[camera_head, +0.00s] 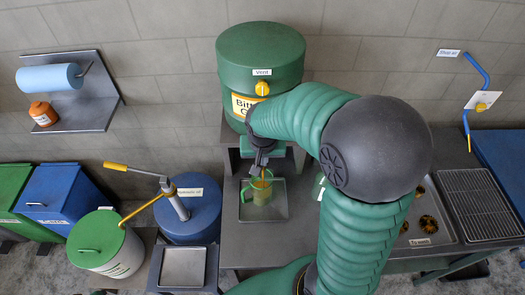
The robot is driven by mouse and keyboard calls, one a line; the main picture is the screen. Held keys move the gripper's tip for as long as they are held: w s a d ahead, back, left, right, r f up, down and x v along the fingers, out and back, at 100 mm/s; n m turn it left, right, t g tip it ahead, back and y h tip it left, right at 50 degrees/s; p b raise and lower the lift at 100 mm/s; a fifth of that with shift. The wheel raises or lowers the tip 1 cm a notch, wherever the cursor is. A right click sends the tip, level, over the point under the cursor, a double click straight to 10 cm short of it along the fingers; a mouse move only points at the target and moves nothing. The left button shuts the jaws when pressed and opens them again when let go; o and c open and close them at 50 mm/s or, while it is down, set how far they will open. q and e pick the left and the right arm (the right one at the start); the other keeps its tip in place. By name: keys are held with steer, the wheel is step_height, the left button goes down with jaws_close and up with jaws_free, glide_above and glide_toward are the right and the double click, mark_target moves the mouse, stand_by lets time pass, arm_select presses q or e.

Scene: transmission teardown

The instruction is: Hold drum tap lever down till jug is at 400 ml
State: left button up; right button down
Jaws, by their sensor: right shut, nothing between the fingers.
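The green drum (234,65) stands on the bench at the back, with a yellow vent knob (262,88) and a partly covered yellow label on its front. My right gripper (261,163) is shut and empty in front of the drum's lower front, pointing down. It and my right arm hide most of the tap and its lever, so I cannot tell whether they touch. A green see-through jug (259,194) stands upright right below. Something yellow shows at its mouth; I cannot tell if it is flowing oil. The jug's level marks are too small to read. My left gripper is out of view.
The jug stands on a grey drip tray (281,211). A draining rack (480,205) lies at the right.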

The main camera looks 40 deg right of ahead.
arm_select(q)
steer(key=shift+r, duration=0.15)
arm_select(e)
steer(key=shift+r, duration=0.15)
stand_by(0.4)
arm_select(q)
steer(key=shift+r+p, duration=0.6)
steer(key=shift+p, duration=0.15)
arm_select(e)
steer(key=shift+r, duration=0.65)
